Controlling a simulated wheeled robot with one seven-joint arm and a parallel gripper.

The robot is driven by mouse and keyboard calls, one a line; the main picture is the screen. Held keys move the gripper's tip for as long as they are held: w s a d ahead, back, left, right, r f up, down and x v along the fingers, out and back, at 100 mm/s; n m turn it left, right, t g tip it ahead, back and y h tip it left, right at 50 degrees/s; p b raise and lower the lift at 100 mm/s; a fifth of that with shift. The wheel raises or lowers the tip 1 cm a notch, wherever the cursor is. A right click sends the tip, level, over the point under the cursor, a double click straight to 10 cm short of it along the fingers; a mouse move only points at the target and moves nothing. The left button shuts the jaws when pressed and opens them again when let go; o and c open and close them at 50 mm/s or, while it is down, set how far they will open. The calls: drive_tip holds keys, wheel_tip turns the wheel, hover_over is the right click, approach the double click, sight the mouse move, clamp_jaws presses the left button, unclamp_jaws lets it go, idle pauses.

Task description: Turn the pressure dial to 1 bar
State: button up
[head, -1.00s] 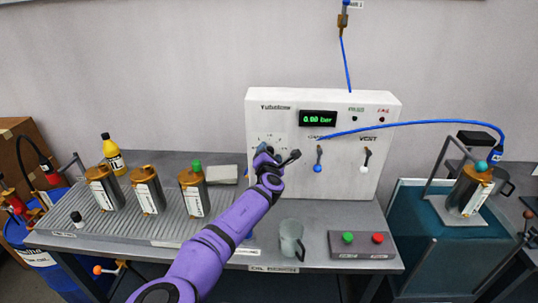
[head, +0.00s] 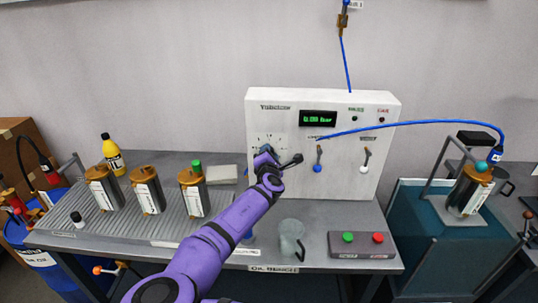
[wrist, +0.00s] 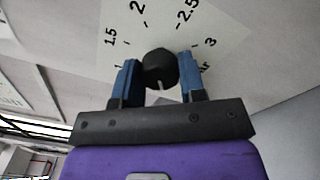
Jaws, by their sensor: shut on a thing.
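The pressure dial is a black round knob (wrist: 160,69) with a white mark on its lower edge in the wrist view. Its white scale plate (wrist: 165,30) shows 1, 1.5, 2, 2.5 and 3 around the knob; the lower part is hidden by my gripper. The blue fingers of my gripper (wrist: 160,82) stand on both sides of the knob and are shut on it. In the head view my gripper (head: 265,152) is at the panel's left side and covers the knob. The green display (head: 318,119) seems to read 0.00 bar, slightly blurred.
The white panel (head: 285,105) also carries a blue-tipped lever (head: 318,160) and a white-tipped lever (head: 366,160). A blue hose (head: 420,123) runs right from it. Below stand a grey mug (head: 291,238) and a box with green and red buttons (head: 362,250). Several metal canisters stand left.

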drive_tip(key=shift+m+h, duration=0.3)
drive_tip(key=shift+m, duration=7.7)
drive_tip(key=shift+f, duration=0.1)
drive_tip(key=o, duration=0.9)
drive_tip(key=s, duration=1.1)
drive_tip(key=shift+a+f, duration=0.2)
